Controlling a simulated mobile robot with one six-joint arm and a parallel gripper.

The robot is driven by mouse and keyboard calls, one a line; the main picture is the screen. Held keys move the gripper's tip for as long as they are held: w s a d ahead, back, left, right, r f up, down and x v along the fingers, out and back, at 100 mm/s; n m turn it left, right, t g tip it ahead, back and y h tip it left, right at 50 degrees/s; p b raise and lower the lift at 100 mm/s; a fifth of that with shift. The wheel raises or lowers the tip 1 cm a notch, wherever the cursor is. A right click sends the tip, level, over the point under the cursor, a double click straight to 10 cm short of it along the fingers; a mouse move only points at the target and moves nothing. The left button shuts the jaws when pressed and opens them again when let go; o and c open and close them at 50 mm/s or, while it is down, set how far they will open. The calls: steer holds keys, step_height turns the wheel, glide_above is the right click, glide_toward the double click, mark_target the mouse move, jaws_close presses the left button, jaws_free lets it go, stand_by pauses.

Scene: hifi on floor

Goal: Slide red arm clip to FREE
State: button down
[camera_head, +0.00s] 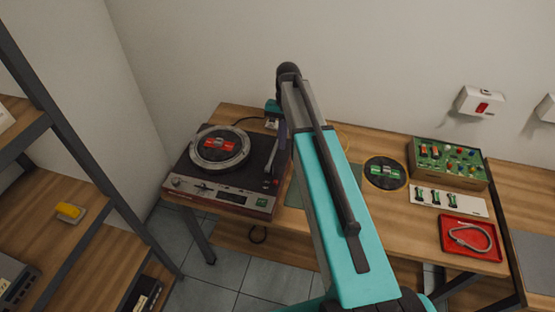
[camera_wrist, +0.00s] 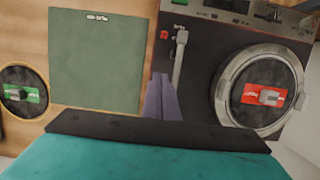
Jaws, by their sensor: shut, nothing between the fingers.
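A disc with a red label (camera_head: 219,146) lies on the platter. My gripper (camera_wrist: 162,78) is shut and empty, its tips near the tonearm's end. I cannot tell whether they touch. In the head view my gripper (camera_head: 281,150) is over the deck's right side, partly hidden by my arm.
A green mat (camera_wrist: 96,60) lies beside the turntable. A disc with a green label (camera_head: 385,173), a green box of knobs (camera_head: 448,163) and a red tray (camera_head: 470,238) with a cable are farther right. A shelf rack (camera_head: 75,130) stands at left.

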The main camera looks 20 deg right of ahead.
mark_target(275, 182)
steer(key=shift+s+b+x, duration=0.2)
steer(key=shift+b+x, duration=1.25)
steer(key=shift+x, duration=1.1)
steer(key=shift+s+b+x, duration=0.2)
steer(key=shift+b+x, duration=1.2)
steer(key=shift+x, duration=1.1)
steer(key=shift+s+a+r, duration=0.15)
steer(key=shift+s+a, duration=0.85)
steer(key=shift+s, duration=0.3)
steer(key=shift+s+a+b, duration=0.15)
steer(key=shift+s+a, duration=0.2)
steer(key=shift+s, duration=0.3)
steer(key=shift+s+a+b, duration=0.15)
steer(key=shift+s+a, duration=0.25)
steer(key=shift+s, duration=0.25)
